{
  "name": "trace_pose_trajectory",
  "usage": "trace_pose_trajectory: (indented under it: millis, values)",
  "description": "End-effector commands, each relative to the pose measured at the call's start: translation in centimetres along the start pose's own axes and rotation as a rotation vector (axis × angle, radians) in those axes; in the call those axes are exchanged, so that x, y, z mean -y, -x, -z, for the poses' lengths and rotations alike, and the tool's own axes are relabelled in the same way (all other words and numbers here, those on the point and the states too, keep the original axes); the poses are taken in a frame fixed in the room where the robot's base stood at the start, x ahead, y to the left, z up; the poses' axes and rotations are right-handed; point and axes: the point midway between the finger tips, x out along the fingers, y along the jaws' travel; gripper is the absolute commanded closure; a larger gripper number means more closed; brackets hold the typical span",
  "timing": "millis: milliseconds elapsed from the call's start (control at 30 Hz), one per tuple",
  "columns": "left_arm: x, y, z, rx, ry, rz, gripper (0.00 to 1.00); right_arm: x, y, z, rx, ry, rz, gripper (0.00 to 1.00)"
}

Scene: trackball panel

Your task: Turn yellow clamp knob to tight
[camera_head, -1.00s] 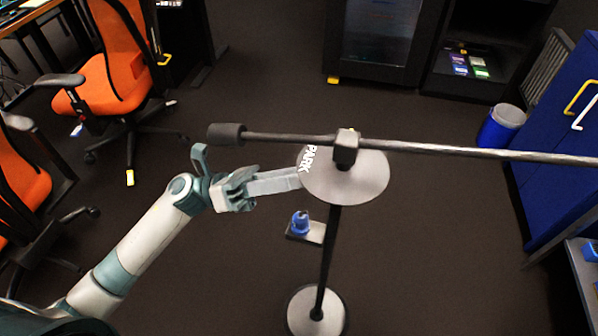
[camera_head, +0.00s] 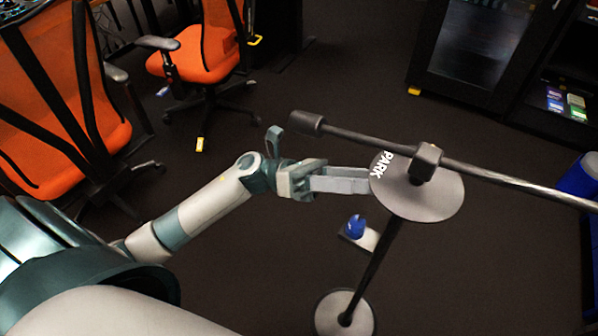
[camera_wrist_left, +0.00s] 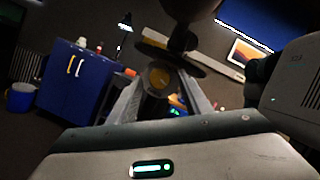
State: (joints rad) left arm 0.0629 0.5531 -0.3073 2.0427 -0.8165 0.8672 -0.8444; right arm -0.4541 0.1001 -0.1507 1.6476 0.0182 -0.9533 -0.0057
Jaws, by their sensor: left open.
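My left gripper (camera_head: 365,183) is at the left edge of the disc, fingers pointing right. In the left wrist view its fingers (camera_wrist_left: 162,92) stand apart on either side of the knob. Whether they touch it I cannot tell. My right gripper is not in view.
A long metal rod (camera_head: 500,178) with a dark end crosses above the disc. A dark post (camera_head: 375,265) runs down to a round base (camera_head: 330,312). A blue part (camera_head: 356,226) sits on a small plate off the post. Orange chairs (camera_head: 205,45) stand at left.

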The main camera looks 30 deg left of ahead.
Motion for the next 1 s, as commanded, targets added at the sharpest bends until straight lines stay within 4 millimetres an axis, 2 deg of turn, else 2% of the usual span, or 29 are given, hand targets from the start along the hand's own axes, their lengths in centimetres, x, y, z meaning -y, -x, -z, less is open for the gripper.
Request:
trace_pose_trajectory:
  millis: [133, 267, 600, 1000]
  values:
    - [-0.1, 1.1, 0.1, 0.0, 0.001, -0.003, 0.55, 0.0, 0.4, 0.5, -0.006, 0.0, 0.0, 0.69]
    - [-0.2, 2.5, 0.2, -0.001, 0.0, -0.003, 0.55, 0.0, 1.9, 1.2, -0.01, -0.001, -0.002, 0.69]
    - [-0.2, 8.2, 0.2, -0.001, 0.001, -0.004, 0.55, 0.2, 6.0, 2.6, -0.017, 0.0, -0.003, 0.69]
    - [-0.2, 15.1, 0.2, 0.0, 0.002, -0.003, 0.55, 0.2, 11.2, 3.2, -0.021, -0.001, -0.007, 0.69]
